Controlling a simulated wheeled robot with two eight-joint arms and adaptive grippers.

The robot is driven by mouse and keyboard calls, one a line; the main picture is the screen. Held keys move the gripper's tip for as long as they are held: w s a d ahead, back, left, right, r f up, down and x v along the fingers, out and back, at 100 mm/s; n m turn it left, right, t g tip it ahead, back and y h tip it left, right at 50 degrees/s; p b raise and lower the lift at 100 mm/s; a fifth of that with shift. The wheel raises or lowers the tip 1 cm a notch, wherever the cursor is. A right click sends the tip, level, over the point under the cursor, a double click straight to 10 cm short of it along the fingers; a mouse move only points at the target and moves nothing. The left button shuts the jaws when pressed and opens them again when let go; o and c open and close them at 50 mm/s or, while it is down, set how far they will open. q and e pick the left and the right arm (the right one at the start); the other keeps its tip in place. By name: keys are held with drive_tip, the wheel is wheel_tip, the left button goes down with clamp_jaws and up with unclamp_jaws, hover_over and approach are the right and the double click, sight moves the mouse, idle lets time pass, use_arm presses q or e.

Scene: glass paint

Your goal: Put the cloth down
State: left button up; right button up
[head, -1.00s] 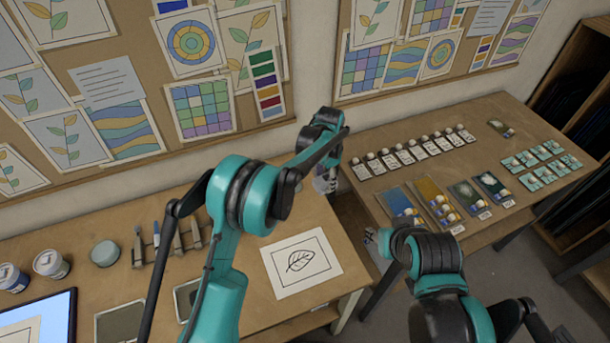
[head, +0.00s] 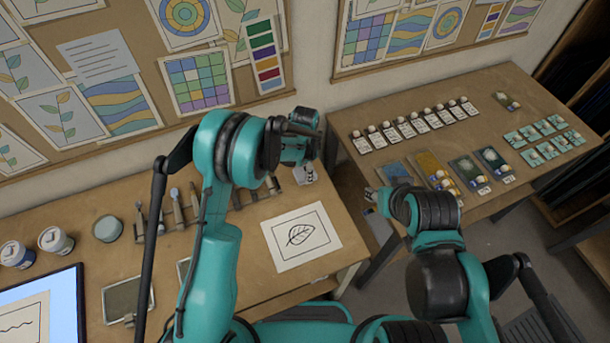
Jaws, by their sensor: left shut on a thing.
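My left gripper (head: 304,170) is low at the back right corner of the left table, behind the leaf drawing. It is shut on a small pale thing, apparently the cloth (head: 308,177), which is mostly hidden by the fingers. I cannot tell whether the cloth touches the table. My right gripper (head: 374,199) is by the front left edge of the right table. Its fingers are too small and covered to tell whether they are open.
The leaf drawing (head: 301,236) lies on the left table (head: 255,215). Upright tools (head: 178,208), a round pot (head: 107,228), paint jars (head: 55,241) and a screen (head: 45,310) are further left. The right table (head: 450,110) bears rows of bottles and coloured panels. A gap separates the tables.

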use_arm(q)
wheel_tip(320, 180, down, 4)
drive_tip(key=shift+w+r, duration=0.1)
drive_tip(key=shift+f+b, duration=0.2)
drive_tip(key=shift+b, duration=0.1)
drive_tip(key=o, duration=1)
drive_tip(key=shift+r, duration=0.1)
drive_tip(key=shift+o, duration=0.2)
drive_tip(key=shift+r, duration=0.1)
